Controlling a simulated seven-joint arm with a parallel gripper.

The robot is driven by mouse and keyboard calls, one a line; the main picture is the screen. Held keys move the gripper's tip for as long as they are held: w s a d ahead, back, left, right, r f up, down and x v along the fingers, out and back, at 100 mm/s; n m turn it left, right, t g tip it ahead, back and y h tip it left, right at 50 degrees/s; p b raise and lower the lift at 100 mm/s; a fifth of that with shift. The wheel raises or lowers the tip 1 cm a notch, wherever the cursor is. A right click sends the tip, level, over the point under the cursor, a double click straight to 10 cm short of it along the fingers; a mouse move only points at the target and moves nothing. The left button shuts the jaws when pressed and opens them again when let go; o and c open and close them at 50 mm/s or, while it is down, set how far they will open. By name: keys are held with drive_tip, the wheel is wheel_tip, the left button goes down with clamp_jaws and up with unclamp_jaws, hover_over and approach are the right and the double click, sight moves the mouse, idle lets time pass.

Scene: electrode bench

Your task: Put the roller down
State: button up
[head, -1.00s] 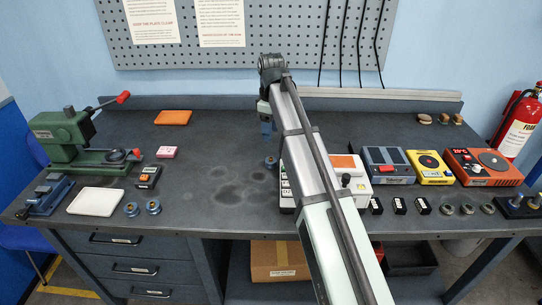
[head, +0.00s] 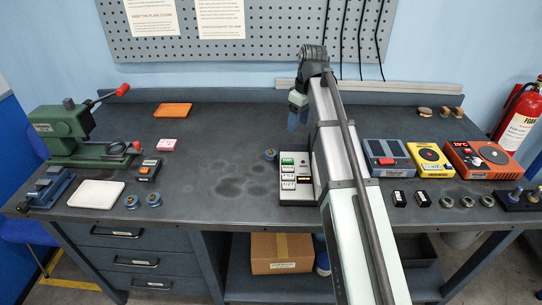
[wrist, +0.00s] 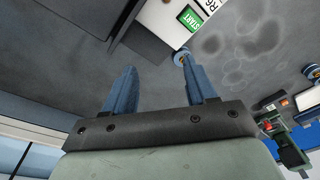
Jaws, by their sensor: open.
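My gripper (head: 297,116) is open and empty above the back middle of the bench, left of my forearm. In the wrist view my gripper (wrist: 157,68) shows two blue fingers spread apart with bare dark bench between them. A small round blue piece with a brass-coloured centre (head: 270,155) stands on the bench, left of the white device. It may be the roller; I cannot tell for certain. In the wrist view this blue piece (wrist: 181,57) shows near the tip of the right-hand finger, apparently below it. Nothing is held.
A white device with a green START label (head: 287,161) is partly hidden by my arm. Grey, yellow (head: 430,160) and orange (head: 476,159) devices stand to its right.

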drive_tip(key=m, duration=0.3)
drive_tip(key=m+t+y, duration=0.1)
drive_tip(key=m+y, duration=0.2)
drive_tip(key=m, duration=2.6)
hover_over(271, 151)
drive_tip(key=d, duration=0.2)
drive_tip(key=f, duration=0.7)
drive_tip(key=shift+s, duration=0.25)
drive_tip(key=shift+d+x, duration=0.15)
drive_tip(key=shift+x, duration=1.2)
drive_tip(key=shift+d+x, duration=0.1)
drive_tip(key=shift+x, duration=1.25)
